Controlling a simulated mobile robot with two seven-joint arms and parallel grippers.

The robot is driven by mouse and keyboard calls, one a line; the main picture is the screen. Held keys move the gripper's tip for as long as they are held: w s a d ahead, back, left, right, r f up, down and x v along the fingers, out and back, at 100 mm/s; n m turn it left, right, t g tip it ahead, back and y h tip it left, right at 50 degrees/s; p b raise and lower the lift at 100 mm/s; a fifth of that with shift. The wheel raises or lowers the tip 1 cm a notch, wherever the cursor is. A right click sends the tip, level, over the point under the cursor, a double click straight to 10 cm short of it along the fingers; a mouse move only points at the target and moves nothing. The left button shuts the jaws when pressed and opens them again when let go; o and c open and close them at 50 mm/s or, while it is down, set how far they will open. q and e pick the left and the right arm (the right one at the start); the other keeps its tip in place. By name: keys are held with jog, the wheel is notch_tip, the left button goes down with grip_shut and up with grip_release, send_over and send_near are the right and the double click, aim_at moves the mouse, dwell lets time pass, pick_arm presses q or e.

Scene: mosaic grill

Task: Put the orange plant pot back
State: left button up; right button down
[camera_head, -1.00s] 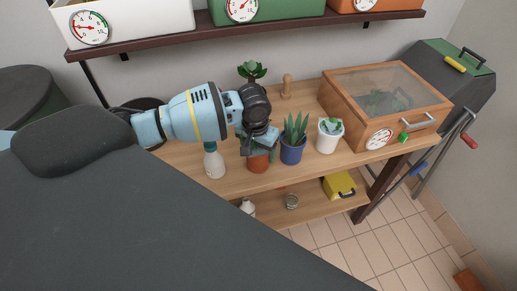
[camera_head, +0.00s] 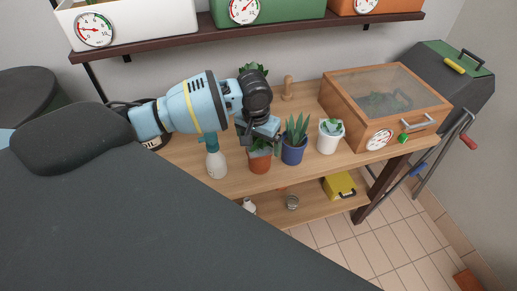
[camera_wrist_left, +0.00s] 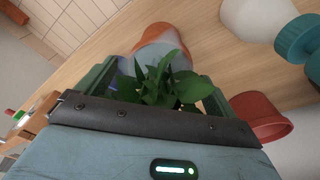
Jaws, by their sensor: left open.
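The orange plant pot (camera_head: 260,163) with a leafy green plant stands on the wooden bench top, between a spray bottle and a blue pot. My left gripper (camera_head: 258,133) is just above and behind it in the head view, partly covering the plant. In the left wrist view the orange pot (camera_wrist_left: 160,38) lies ahead of the open left gripper (camera_wrist_left: 155,88). Its leaves reach between the green fingers, and the pot's rim is hidden behind them. I cannot tell whether the fingers touch the leaves. My right gripper is not in view.
The spray bottle (camera_head: 216,163) stands close on the left, the blue pot (camera_head: 293,153) and white pot (camera_head: 329,138) on the right. A red pot (camera_wrist_left: 265,115) is beside the right finger in the wrist view. A wooden glass-topped box (camera_head: 385,105) fills the right end.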

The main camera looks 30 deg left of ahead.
pick_arm(q)
jog(key=r, duration=0.6)
jog(key=shift+s+r+p, duration=0.2)
jog(key=shift+s+p, duration=0.1)
jog(key=shift+s, duration=0.05)
jog(key=shift+s+r, duration=0.1)
jog(key=shift+r, duration=0.5)
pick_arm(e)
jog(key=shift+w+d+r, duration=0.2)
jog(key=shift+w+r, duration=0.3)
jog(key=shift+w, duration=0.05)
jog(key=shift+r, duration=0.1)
